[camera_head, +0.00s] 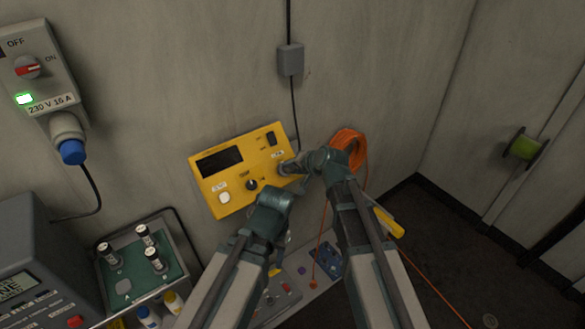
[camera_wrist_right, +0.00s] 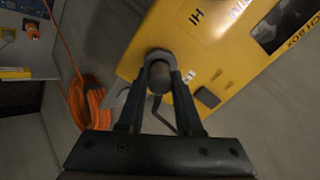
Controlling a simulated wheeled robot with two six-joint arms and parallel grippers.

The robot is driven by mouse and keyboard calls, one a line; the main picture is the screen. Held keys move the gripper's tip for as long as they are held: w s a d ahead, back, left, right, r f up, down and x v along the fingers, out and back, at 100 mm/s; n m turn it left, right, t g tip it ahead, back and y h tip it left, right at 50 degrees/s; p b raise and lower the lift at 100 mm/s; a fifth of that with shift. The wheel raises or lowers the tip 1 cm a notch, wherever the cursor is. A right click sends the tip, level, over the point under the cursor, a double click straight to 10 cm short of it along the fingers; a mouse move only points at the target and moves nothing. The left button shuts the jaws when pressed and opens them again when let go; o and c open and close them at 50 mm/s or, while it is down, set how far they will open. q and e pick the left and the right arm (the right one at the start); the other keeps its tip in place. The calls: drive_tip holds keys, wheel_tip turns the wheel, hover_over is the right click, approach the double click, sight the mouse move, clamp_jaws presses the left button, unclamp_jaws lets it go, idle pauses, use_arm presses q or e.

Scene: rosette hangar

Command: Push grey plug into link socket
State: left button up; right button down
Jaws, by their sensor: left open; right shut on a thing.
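The yellow box (camera_head: 222,192) is fixed on the wall, with a dark display, a white button and a black knob. My right gripper (camera_head: 290,168) is at the box's right part. In the right wrist view its fingers are shut on the grey plug (camera_wrist_right: 157,80), whose far end points at the yellow face (camera_wrist_right: 170,25). A grey ring shows around the plug's far end. The link socket is hidden behind the plug and fingers, so I cannot tell how deep the plug sits. My left gripper (camera_head: 284,238) is open and empty below the box, partly hidden by its arm.
A small grey wall box (camera_head: 290,59) has a dark cable running down behind the yellow box. An orange cable coil (camera_head: 350,147) hangs just right of my right gripper. A green tray (camera_head: 140,263) with small cylinders stands lower left. A blue mains plug (camera_head: 72,151) hangs upper left.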

idle(0.3)
drive_tip(key=c, duration=0.5)
unclamp_jaws()
drive_tip(key=p+v, duration=0.9)
drive_tip(key=v, duration=0.4)
drive_tip(key=shift+s+d+r, duration=0.2)
